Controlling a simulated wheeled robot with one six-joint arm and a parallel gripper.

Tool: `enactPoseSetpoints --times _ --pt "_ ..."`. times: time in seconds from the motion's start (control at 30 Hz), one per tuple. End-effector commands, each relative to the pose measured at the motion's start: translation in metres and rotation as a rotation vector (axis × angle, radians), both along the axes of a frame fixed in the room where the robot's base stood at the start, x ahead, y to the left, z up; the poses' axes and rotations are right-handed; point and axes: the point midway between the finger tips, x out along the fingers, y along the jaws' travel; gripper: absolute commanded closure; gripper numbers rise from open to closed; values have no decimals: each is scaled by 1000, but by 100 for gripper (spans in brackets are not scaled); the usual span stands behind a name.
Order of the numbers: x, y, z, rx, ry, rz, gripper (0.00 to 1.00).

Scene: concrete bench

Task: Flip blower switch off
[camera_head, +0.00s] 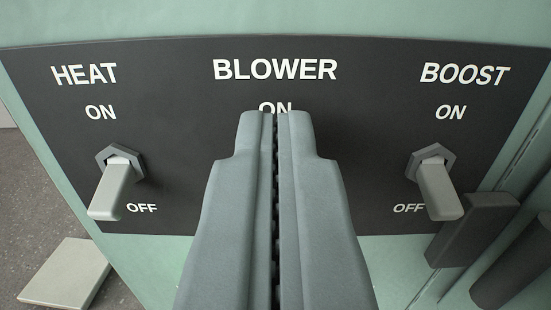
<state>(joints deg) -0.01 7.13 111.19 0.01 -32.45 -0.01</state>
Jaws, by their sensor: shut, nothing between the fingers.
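A black switch panel (182,110) faces me on a pale green housing. My gripper (276,116) is shut and empty, with its fingertips over the middle of the panel, just below the BLOWER label (275,69). The fingertips overlap the ON mark under that label, and the fingers hide the blower switch and its OFF mark. I cannot tell the blower switch's position or whether the fingers touch it.
The HEAT switch (115,185) at left and the BOOST switch (438,188) at right both have levers pointing down toward OFF. A dark block (470,230) sits at the lower right. A pale slab (65,273) lies at the lower left.

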Motion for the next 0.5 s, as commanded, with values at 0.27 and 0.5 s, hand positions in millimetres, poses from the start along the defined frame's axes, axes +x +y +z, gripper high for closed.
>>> enactPoseSetpoints --times 0.27,0.5 --pt "-1 0 -2 0 -47 0 100" --pt "-2 0 -5 0 -97 0 100"
